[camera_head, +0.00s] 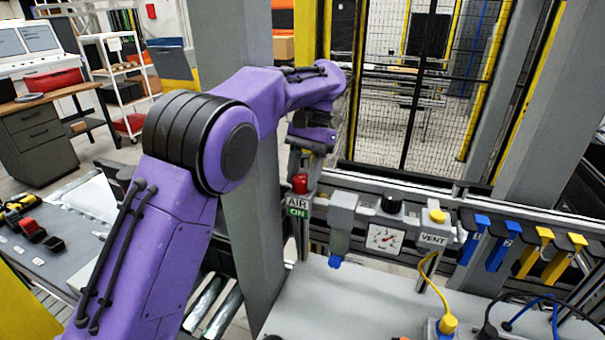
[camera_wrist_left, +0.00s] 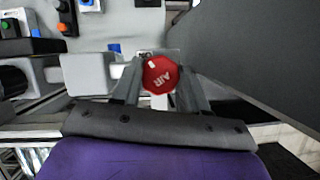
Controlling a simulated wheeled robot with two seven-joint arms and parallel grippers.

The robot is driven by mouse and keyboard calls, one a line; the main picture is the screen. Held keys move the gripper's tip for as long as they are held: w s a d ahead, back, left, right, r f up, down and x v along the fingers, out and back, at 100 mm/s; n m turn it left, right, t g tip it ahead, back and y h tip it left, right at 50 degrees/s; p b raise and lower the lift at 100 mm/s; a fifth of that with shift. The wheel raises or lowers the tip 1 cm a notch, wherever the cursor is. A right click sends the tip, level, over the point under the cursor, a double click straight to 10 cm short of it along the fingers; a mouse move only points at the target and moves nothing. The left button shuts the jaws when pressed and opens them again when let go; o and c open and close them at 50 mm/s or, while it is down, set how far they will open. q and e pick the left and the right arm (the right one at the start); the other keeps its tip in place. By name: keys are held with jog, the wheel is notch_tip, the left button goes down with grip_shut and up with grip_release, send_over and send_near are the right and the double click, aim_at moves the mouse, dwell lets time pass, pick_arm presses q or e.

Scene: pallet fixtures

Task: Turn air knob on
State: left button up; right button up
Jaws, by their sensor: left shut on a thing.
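The air knob (camera_head: 300,184) is red and sits above a sign reading AIR, with a green ON label (camera_head: 298,212) below. In the left wrist view the knob (camera_wrist_left: 160,74) shows as a red octagon marked AIR. My left gripper (camera_head: 302,172) comes down on the knob from above. In the left wrist view its two fingers stand on either side of the knob and are shut on it. My right gripper is not in view.
Right of the knob are a pressure gauge (camera_head: 384,238), a black knob (camera_head: 391,204) and a yellow VENT button (camera_head: 437,216). Blue and yellow hooks (camera_head: 505,246) hang further right. A grey post (camera_head: 252,230) stands close to the knob's left.

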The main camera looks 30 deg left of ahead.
pick_arm(q)
jog(key=shift+f+n+h, duration=0.15)
jog(key=shift+n+h, duration=0.25)
jog(key=shift+n, duration=0.7)
jog(key=o, duration=1.1)
jog(key=shift+c, duration=0.2)
